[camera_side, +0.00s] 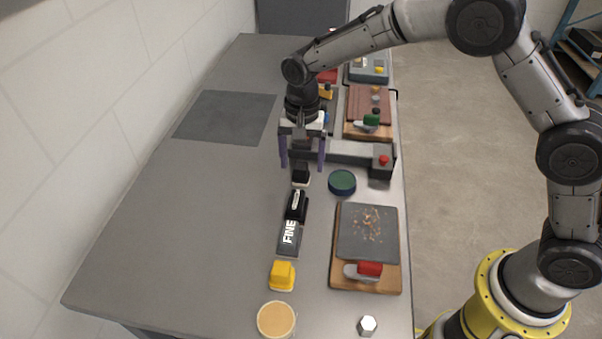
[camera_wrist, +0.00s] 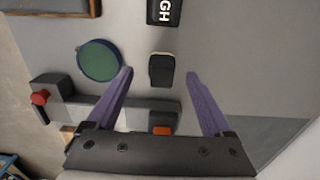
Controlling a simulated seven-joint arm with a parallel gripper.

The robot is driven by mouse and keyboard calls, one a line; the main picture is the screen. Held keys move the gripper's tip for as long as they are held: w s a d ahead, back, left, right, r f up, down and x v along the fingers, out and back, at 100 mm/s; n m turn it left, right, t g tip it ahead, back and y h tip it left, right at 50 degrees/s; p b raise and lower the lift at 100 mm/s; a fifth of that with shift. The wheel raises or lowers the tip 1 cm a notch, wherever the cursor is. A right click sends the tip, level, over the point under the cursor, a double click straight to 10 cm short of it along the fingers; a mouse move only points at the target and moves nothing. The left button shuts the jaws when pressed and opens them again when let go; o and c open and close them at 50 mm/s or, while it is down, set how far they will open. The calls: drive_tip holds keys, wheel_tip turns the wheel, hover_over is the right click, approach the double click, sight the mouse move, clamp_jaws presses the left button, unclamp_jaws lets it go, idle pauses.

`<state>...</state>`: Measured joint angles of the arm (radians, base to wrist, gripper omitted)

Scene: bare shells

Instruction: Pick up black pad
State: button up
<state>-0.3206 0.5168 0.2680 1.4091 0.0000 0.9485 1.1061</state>
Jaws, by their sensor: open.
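A small black pad (camera_side: 300,172) with a pale edge at its base lies on the grey bench; it also shows in the wrist view (camera_wrist: 161,71), upper middle. My gripper (camera_side: 303,166) points down with its two purple fingers apart. In the wrist view the fingers (camera_wrist: 160,75) frame the pad from left and right with a gap on each side and nothing held. The side view does not make clear how high the fingertips are above the pad.
A grey bar with a red button (camera_side: 383,161) lies beside my gripper. A green round dish (camera_side: 342,182) is to the pad's right. A black labelled block (camera_side: 296,204), a FINE block (camera_side: 290,238) and a yellow block (camera_side: 282,275) line up nearer the camera. The bench's left side is clear.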

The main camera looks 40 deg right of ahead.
sight(301, 165)
drive_tip(key=shift+w+f, duration=0.15)
drive_tip(key=shift+f, duration=0.75)
drive_tip(key=shift+w+f, duration=0.1)
drive_tip(key=shift+f, duration=0.8)
clamp_jaws()
